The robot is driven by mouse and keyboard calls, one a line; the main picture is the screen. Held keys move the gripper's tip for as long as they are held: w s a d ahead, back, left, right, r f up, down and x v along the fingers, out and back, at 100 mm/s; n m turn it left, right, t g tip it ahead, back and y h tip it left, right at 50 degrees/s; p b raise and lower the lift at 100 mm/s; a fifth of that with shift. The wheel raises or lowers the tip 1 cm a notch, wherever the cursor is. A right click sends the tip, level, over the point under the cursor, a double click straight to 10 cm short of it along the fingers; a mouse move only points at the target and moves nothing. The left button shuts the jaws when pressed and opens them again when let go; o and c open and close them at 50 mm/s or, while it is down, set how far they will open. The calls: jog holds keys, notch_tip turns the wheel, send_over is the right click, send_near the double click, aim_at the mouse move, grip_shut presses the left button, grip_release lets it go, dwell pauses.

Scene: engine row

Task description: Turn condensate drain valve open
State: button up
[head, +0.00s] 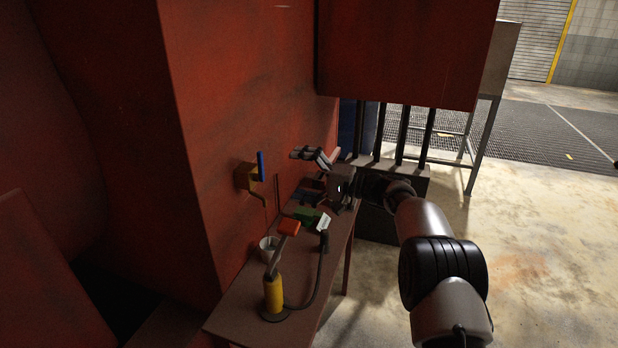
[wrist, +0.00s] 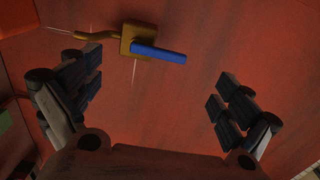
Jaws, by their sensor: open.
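The condensate drain valve is a brass body (head: 247,177) on the red engine wall, with a blue lever handle (head: 261,166) that stands upright in the head view. In the wrist view the brass body (wrist: 137,40) is at the top middle, and the blue handle (wrist: 159,53) points right and slightly down from it. A bent brass pipe runs left from the body. My gripper (head: 318,156) is open and empty, to the right of the valve in the head view. In the wrist view its fingers (wrist: 160,93) are spread wide, with the handle beyond and between them, apart from both.
Below the valve and gripper is a narrow table (head: 245,311). A red housing overhangs at upper right. Open floor lies right.

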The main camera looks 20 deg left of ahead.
jog(key=d, duration=0.3)
jog(key=shift+s+d, duration=0.15)
jog(key=shift+d, duration=0.1)
